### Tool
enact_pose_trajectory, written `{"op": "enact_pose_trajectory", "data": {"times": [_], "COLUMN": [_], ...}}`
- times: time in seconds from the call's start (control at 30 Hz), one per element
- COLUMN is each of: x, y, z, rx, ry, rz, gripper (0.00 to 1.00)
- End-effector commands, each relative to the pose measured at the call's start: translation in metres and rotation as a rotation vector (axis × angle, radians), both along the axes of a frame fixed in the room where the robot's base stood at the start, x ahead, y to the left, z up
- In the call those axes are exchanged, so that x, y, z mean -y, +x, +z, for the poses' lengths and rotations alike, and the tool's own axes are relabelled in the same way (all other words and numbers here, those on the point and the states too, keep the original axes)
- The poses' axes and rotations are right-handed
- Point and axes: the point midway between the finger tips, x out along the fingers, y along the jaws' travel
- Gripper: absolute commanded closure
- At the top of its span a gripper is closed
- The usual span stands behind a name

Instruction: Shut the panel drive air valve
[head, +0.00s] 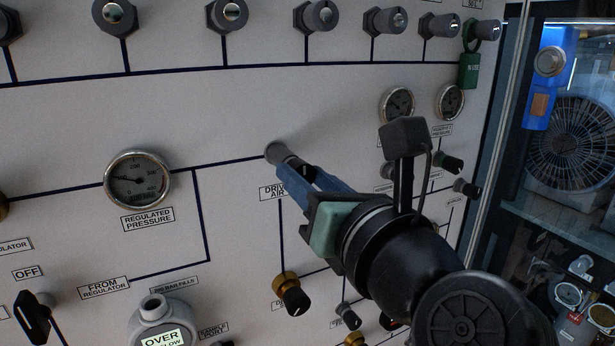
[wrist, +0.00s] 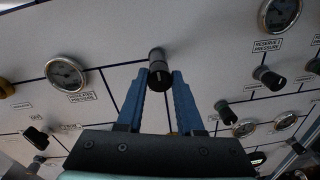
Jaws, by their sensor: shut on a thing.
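The panel drive air valve is a dark knob (head: 275,152) sticking out from the pale panel, above a partly hidden label (head: 272,192) that reads "DRIVE AIR". In the wrist view the knob (wrist: 157,64) shows a small light mark on its end. My gripper (head: 290,168) reaches in from the lower right with its blue fingers at the knob. In the wrist view the fingers of my gripper (wrist: 159,78) stand on both sides of the knob, shut on it. The fingers and wrist hide part of the knob in the head view.
The regulated pressure gauge (head: 138,178) is left of the knob. A brass-based black knob (head: 289,294) sits below. Several grey knobs line the top, and more small knobs and gauges (head: 397,104) stand to the right, near my wrist. A green tag (head: 468,70) hangs at upper right.

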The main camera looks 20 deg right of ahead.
Motion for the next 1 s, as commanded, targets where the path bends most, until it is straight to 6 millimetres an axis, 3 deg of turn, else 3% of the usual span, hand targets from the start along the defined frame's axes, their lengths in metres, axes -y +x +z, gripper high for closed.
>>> {"op": "enact_pose_trajectory", "data": {"times": [0.6,0.63,0.7,0.77,1.0], "x": [-0.0004,-0.0004,-0.0004,-0.0003,-0.0001], "y": [0.0003,0.0003,0.0003,0.0002,0.0000], "z": [-0.0004,-0.0003,-0.0002,-0.0001,0.0001], "rx": [-0.003,-0.003,-0.002,-0.002,-0.001], "ry": [0.042,0.042,0.041,0.041,0.039], "rz": [0.002,0.002,0.002,0.001,0.001], "gripper": [1.00,0.59,0.46,0.35,0.35]}}
